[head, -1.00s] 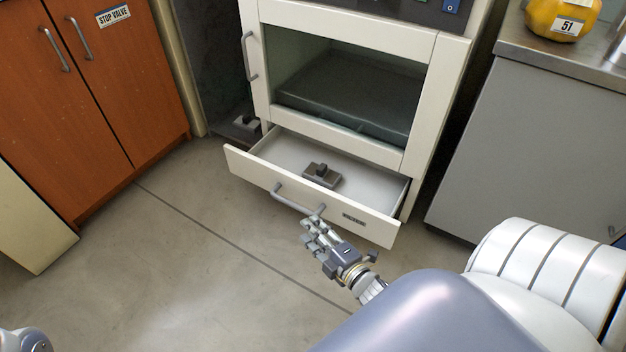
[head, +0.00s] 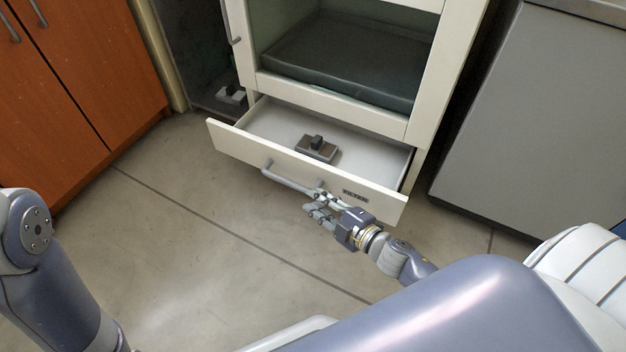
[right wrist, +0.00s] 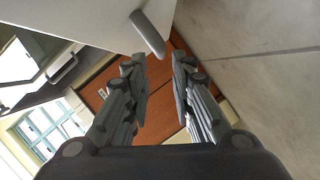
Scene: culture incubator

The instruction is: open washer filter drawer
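The white washer filter drawer (head: 300,172) stands pulled out below the glass-fronted cabinet in the head view. Its grey bar handle (head: 289,181) is on the front panel. My right gripper (head: 312,203) is by the right end of the handle. In the right wrist view the two fingers of this gripper (right wrist: 158,68) are apart with nothing seen between them; the handle (right wrist: 148,33) shows just beyond the tips, beside the white drawer front (right wrist: 85,18). My left arm shows at the left of the head view, but its gripper is out of frame.
A grey block with a dark knob (head: 316,149) sits inside the drawer. Orange cabinets (head: 85,85) stand at the left and a grey cabinet (head: 535,120) at the right. The floor (head: 190,235) in front of the drawer is clear.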

